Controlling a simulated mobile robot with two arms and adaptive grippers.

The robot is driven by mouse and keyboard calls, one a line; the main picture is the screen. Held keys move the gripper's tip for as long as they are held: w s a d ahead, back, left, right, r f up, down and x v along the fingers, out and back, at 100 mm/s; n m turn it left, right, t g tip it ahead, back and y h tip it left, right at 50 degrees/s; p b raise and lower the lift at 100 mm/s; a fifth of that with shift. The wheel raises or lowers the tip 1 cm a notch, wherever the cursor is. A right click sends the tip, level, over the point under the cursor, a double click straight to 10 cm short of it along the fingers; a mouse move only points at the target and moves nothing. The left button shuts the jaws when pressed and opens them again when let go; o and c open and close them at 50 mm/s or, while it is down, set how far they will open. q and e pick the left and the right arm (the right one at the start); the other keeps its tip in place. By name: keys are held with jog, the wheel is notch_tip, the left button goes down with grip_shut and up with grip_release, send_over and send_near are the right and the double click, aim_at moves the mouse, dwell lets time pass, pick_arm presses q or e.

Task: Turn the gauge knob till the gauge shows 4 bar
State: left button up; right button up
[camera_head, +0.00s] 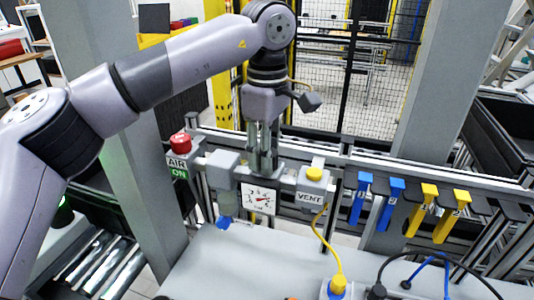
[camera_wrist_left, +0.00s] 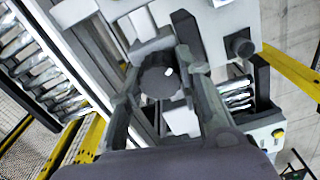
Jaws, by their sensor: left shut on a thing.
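The gauge (camera_head: 258,198) is a white square face with a red needle and a dark scale, on the fixture rail in the head view. Its needle points to the right and slightly up, but the numbers are too small to read. My left gripper (camera_head: 263,165) comes down from above, right behind the top of the gauge. In the left wrist view the gauge knob (camera_wrist_left: 160,78) is a dark round cap with a white mark. The fingers of my left gripper (camera_wrist_left: 164,84) are closed on both sides of it. My right gripper is not in view.
Left of the gauge are a red button (camera_head: 180,142) and an AIR ON sign (camera_head: 178,168). Right of it is a VENT box (camera_head: 314,187) with a yellow button. Blue clips (camera_head: 360,198) and yellow clips (camera_head: 422,208) hang farther right. A grey tabletop (camera_head: 230,265) lies in front.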

pick_arm(q)
jog(key=shift+n, duration=0.5)
jog(key=shift+r, duration=0.1)
jog(key=o, duration=1.1)
jog(key=shift+o, duration=0.2)
notch_tip(320, 180, up, 12)
